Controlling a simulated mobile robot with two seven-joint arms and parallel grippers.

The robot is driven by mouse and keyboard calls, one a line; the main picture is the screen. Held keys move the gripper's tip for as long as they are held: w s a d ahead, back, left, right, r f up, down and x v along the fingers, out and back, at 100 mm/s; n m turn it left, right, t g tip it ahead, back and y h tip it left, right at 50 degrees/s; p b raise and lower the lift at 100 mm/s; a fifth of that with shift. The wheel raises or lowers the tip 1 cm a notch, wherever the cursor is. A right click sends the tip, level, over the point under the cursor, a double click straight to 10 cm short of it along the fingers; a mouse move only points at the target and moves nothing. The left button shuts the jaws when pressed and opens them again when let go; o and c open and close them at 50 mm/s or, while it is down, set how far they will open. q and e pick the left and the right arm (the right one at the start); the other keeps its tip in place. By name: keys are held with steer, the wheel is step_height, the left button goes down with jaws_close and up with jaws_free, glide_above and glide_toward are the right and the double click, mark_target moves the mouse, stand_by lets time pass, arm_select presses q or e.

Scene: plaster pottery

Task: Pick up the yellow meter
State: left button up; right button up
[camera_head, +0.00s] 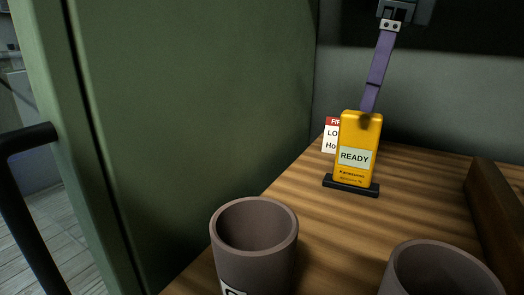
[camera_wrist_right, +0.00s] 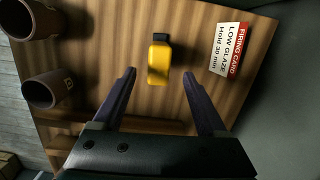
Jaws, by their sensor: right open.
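The yellow meter (camera_head: 359,130) stands upright on a small black base (camera_head: 350,186) on the wooden surface, with "READY" on its light display. My right gripper (camera_head: 369,106) reaches down from the top, its visible purple finger overlapping the meter's top edge in the head view. In the right wrist view the gripper (camera_wrist_right: 159,74) is open. The yellow meter (camera_wrist_right: 159,62) shows between and just beyond the two fingertips, with space on both sides. I cannot tell whether a finger touches it. My left gripper is not in view.
A red and white firing card (camera_head: 330,136) is behind the meter's left side. Two brown cups (camera_head: 254,262) (camera_head: 440,275) stand nearer on the wooden surface (camera_head: 310,210). A wooden ledge (camera_head: 497,215) is at right. A green panel (camera_head: 190,110) and a black bar (camera_head: 25,140) are at left.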

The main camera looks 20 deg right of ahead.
mark_target(354, 142)
steer(key=f, duration=0.5)
steer(key=w+a+f+b, duration=0.1)
steer(key=f, duration=0.2)
steer(key=shift+f, duration=0.35)
jaws_close()
